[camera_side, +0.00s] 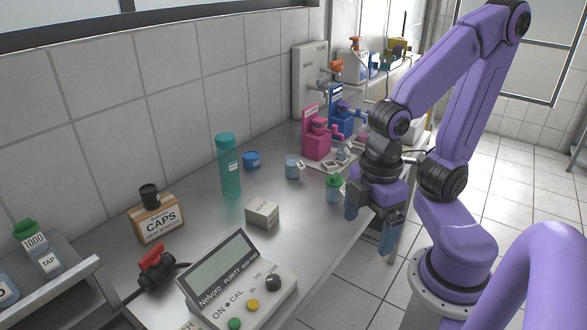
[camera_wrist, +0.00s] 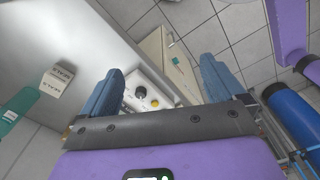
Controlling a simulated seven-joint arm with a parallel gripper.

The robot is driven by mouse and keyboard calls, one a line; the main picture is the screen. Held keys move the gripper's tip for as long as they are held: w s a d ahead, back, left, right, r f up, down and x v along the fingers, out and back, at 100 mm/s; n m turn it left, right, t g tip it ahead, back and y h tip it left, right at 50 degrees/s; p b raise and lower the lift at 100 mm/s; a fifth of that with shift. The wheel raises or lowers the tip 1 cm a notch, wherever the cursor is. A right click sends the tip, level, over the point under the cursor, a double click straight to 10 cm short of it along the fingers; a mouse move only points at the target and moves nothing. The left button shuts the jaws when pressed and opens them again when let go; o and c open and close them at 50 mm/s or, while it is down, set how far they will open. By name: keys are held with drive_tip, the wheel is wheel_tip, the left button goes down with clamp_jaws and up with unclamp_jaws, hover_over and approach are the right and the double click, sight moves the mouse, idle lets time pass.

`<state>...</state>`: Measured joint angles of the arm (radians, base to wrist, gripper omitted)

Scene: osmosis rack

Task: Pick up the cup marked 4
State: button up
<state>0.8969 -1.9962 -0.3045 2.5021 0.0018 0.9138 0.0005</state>
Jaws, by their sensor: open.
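A small pale blue cup (camera_side: 292,168) with a tag on its right side stands on the bench in the side view. A second pale cup (camera_side: 333,192) with a green top stands nearer my arm. I cannot read a 4 on either, so I cannot tell which cup is the marked one. My gripper (camera_side: 370,234) hangs at the bench's right edge, to the right of both cups, with its blue fingers apart and nothing between them. In the wrist view my gripper (camera_wrist: 161,68) is also open and empty, and I make out no cup there.
A teal bottle (camera_side: 229,170), a blue lid (camera_side: 251,159), a small pale box (camera_side: 262,213), a CAPS box (camera_side: 157,220) and a purity meter (camera_side: 240,285) stand on the bench (camera_side: 195,225). Pink (camera_side: 316,143) and blue (camera_side: 341,122) units stand behind the cups.

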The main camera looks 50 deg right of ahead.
drive_tip(key=n+t+h, duration=0.5)
drive_tip(key=n+h, duration=0.5)
drive_tip(key=h, duration=0.3)
approach(293, 169)
drive_tip(key=v, duration=0.2)
drive_tip(key=s+v, duration=0.1)
drive_tip(key=v, duration=0.2)
drive_tip(key=shift+s+f, duration=0.1)
drive_tip(key=shift+f, duration=0.05)
drive_tip(key=shift+w+d+f, duration=0.2)
drive_tip(key=shift+d, duration=0.05)
drive_tip(key=x, duration=1.1)
drive_tip(key=shift+w+d+f, duration=0.15)
drive_tip(key=shift+d, duration=0.05)
drive_tip(key=shift+w+r+x, duration=0.15)
drive_tip(key=shift+w+x, duration=0.05)
drive_tip(key=shift+x, duration=1.2)
drive_tip(key=shift+w+r+x, duration=0.1)
drive_tip(key=shift+w+x, duration=0.1)
drive_tip(key=shift+x, duration=1.2)
drive_tip(key=shift+a, duration=0.1)
drive_tip(key=c, duration=0.9)
